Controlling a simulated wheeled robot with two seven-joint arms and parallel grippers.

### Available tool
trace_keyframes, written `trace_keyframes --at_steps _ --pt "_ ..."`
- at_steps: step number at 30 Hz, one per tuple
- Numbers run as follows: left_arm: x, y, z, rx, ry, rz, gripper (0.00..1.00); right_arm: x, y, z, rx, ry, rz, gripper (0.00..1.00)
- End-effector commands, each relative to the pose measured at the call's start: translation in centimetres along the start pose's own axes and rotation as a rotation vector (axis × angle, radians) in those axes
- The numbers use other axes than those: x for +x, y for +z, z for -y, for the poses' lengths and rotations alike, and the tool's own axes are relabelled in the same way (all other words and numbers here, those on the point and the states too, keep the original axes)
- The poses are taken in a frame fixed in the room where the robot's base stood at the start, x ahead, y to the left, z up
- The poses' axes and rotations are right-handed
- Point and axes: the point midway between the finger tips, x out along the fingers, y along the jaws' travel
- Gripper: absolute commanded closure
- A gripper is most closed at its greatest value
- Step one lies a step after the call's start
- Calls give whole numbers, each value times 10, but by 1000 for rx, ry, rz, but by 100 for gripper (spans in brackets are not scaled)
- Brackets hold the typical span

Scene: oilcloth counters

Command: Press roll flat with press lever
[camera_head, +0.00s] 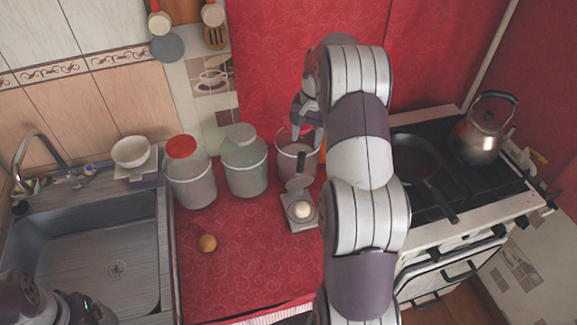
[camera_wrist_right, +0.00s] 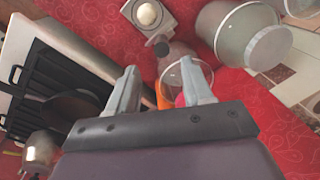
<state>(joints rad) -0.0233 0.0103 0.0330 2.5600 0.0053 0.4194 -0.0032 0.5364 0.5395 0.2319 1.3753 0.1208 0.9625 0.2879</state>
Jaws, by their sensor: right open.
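The press (camera_head: 304,224) is a small pale square plate on the red counter, with a white round roll (camera_head: 301,209) on it. Its grey lever (camera_head: 298,184) with a rounded end stands raised at the back. In the right wrist view the press (camera_wrist_right: 165,22) is at the top, with the roll (camera_wrist_right: 147,14) on it and the lever (camera_wrist_right: 170,52) below. My right gripper (camera_head: 306,120) is open and empty, above and behind the press, near the open glass jar. Its two fingers (camera_wrist_right: 160,90) are spread apart. Only part of my left arm shows at bottom left.
An open glass jar (camera_head: 297,160) stands behind the press. A grey-lidded canister (camera_head: 245,170) and a red-lidded canister (camera_head: 192,185) stand to its left. A brown ball (camera_head: 207,242) lies on the counter. The sink (camera_head: 100,250) is left; a stove with pan (camera_head: 415,160) and kettle (camera_head: 482,135) is right.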

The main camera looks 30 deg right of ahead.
Motion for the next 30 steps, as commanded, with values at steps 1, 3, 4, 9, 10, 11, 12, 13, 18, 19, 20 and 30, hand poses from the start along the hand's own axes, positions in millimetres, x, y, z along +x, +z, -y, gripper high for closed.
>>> trace_keyframes --at_steps 1,3,4,9,10,11,12,13,18,19,20,30 --pt "22 3 0 0 0 1 15 25 1 -1 -1 1 2 49" --pt "39 5 0 0 0 1 15 44 1 -1 -3 0 1 49" --pt "46 6 0 0 0 1 15 53 1 -1 -3 0 0 49" --pt "25 3 0 0 0 0 15 78 1 0 -3 1 3 49" --pt "24 3 0 0 0 0 15 85 2 0 -3 2 4 49" --pt "23 3 0 0 0 0 15 90 1 0 -3 1 3 49" --pt "22 2 0 0 0 0 15 96 1 0 -3 1 2 49" --pt "21 2 0 0 0 0 15 100 1 0 -3 1 2 49" --pt "20 2 0 0 0 0 15 112 1 0 -4 0 0 49" --pt "20 2 0 0 0 1 15 112 1 0 -4 0 -1 49" --pt "20 2 0 0 0 1 15 113 1 0 -4 0 -1 49" --pt "21 3 0 0 0 1 15 112 1 0 -4 0 -1 100"
